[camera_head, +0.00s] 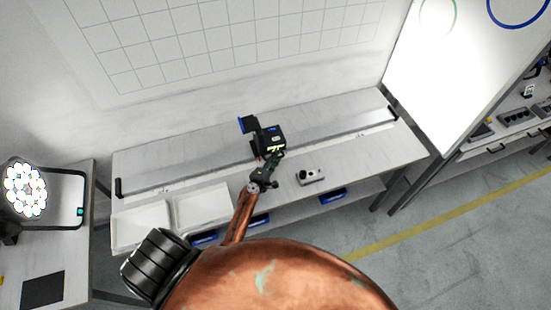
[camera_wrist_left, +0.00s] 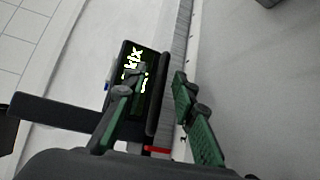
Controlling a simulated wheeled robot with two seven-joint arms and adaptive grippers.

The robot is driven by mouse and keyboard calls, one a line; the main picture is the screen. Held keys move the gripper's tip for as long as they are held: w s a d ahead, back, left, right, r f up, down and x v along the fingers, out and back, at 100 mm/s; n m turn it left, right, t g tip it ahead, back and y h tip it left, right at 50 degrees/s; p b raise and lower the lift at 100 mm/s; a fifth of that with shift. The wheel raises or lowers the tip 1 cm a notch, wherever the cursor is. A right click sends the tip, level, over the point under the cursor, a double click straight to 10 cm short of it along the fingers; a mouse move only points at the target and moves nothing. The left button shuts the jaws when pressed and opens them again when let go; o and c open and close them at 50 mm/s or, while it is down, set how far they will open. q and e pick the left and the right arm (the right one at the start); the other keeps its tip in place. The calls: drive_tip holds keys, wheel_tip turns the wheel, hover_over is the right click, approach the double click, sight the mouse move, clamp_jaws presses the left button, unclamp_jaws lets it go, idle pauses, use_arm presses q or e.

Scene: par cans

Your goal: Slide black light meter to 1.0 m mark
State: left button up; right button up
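The black light meter (camera_head: 271,137) stands on the long pale rail (camera_head: 330,132) on the workbench, near the rail's middle. In the left wrist view the meter (camera_wrist_left: 155,85) shows a dark display with bright green-white digits, too blurred to read. My left gripper (camera_head: 268,170) is at the near side of the meter. In the wrist view its two green-padded fingers (camera_wrist_left: 160,95) are spread apart. One finger overlaps the display and the other is over the rail side. I cannot tell whether they touch the meter. The rail's distance marks are not readable. My right gripper is not in view.
A small grey device (camera_head: 311,176) lies on the bench right of my gripper. White trays (camera_head: 142,227) sit at the bench's left. A lit round lamp (camera_head: 25,190) stands at far left. Black brackets (camera_head: 393,113) mark the rail's ends. The rail right of the meter looks clear.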

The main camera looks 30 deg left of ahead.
use_arm(q)
clamp_jaws()
idle(0.7)
